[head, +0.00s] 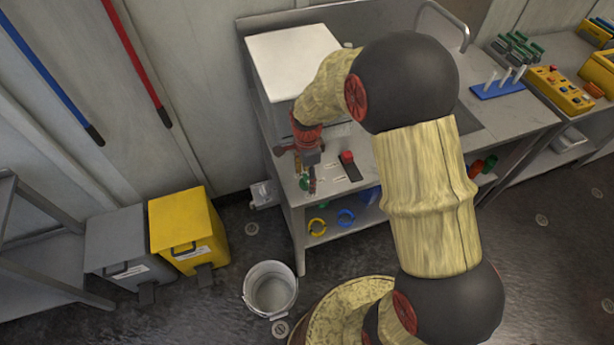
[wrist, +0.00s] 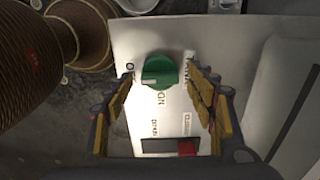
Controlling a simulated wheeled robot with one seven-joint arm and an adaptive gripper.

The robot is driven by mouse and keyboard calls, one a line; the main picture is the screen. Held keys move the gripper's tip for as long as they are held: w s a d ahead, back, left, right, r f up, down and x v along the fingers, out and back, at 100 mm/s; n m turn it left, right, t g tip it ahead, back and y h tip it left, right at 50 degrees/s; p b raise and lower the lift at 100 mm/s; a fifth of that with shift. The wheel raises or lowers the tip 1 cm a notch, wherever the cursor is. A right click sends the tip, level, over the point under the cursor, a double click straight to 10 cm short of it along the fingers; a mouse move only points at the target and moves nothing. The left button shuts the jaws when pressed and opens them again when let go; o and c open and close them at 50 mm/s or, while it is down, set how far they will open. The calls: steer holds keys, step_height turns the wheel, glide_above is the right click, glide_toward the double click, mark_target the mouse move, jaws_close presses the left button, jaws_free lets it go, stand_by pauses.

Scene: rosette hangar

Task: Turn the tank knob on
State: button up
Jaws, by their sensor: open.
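The green knob (wrist: 160,72) sits on a pale panel (wrist: 145,35) with printed labels in the wrist view. A light mark shows on its lower left side. My gripper (wrist: 163,82) is open, with one finger on each side of the knob and a gap on both sides. In the head view my gripper (head: 308,185) points down over the left end of the steel counter. The green knob (head: 304,182) is partly hidden there by my gripper. Whether the fingers are down at knob height is hard to tell.
A red switch (head: 347,157) on a dark base stands right of my gripper, on the same counter (head: 335,190). A white box (head: 290,55) stands behind. A bucket (head: 270,290) and grey and yellow bins (head: 185,225) are on the floor.

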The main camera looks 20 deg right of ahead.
steer(key=shift+c, duration=0.9)
steer(key=c, duration=1)
steer(key=shift+n, duration=0.3)
steer(key=n+p, duration=0.1)
steer(key=n, duration=0.2)
steer(key=shift+r+n+p, duration=0.1)
steer(key=shift+n+p, duration=0.2)
steer(key=shift+p, duration=0.1)
steer(key=n+p, duration=0.1)
steer(key=n, duration=0.3)
steer(key=shift+n, duration=0.3)
steer(key=n+p, duration=0.1)
steer(key=n, duration=0.3)
steer(key=shift+n, duration=0.3)
steer(key=shift+n+p, duration=0.65)
steer(key=shift+n, duration=1.55)
